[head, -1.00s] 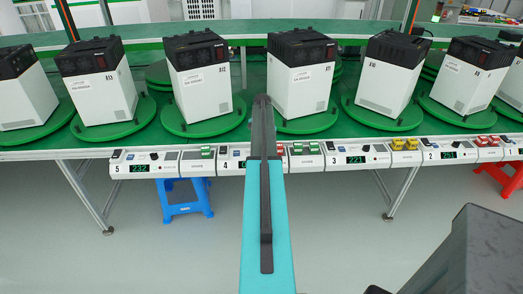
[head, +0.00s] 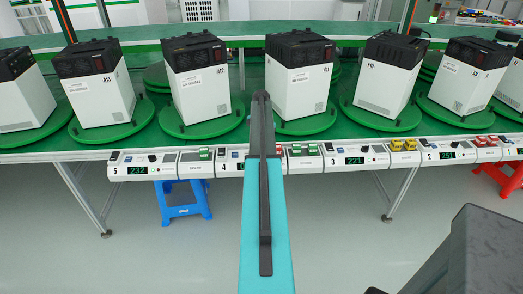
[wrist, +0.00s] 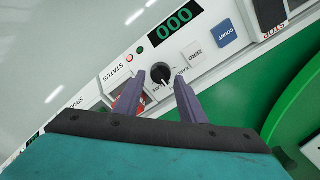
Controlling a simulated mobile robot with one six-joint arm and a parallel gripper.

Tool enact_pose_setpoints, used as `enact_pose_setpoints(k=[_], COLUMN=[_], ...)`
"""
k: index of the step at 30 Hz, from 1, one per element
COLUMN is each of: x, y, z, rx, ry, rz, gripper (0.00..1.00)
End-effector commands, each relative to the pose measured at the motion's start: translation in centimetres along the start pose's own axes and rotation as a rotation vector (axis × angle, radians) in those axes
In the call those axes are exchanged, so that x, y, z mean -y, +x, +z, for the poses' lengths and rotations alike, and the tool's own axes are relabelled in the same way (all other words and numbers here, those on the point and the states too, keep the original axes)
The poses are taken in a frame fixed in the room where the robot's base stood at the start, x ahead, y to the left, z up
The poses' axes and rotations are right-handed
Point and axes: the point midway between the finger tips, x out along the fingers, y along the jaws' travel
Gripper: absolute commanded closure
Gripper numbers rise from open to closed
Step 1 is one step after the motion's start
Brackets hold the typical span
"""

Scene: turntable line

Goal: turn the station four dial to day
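In the wrist view, a round black dial (wrist: 161,72) with a white mark is on a pale control panel (wrist: 195,68). The mark seems to point down toward my gripper; the small lettering around the dial is partly hidden and I cannot read its setting. My gripper (wrist: 160,77) is open, with one purple-grey finger on each side of the dial. I cannot tell whether the fingers touch it. In the head view, the station four panel (head: 228,164) is partly covered by my arm, and the dial and gripper are hidden there.
By the dial are a green display (wrist: 171,22) reading 000, a blue COUNT button (wrist: 228,32), a ZERO button (wrist: 195,52) and small red and green lights. Panels line the table's front edge. White-and-black boxes stand on green turntables (head: 205,124) behind. Open floor lies in front.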

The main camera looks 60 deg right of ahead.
Motion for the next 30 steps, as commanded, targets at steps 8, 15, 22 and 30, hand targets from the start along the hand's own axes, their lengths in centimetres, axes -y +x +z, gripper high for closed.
enact_pose_setpoints(k=[8, 15, 22, 30], x=[-0.1, -0.1, -0.1, -0.2], y=[-3.7, -7.0, -9.9, -11.5], z=[-0.1, -0.2, -0.2, -0.2], rx=[-0.002, -0.004, -0.004, -0.004], ry=[0.001, 0.001, 0.002, 0.002], rz=[-0.001, -0.002, -0.001, -0.001], gripper=[0.63, 0.63, 0.63, 0.63])
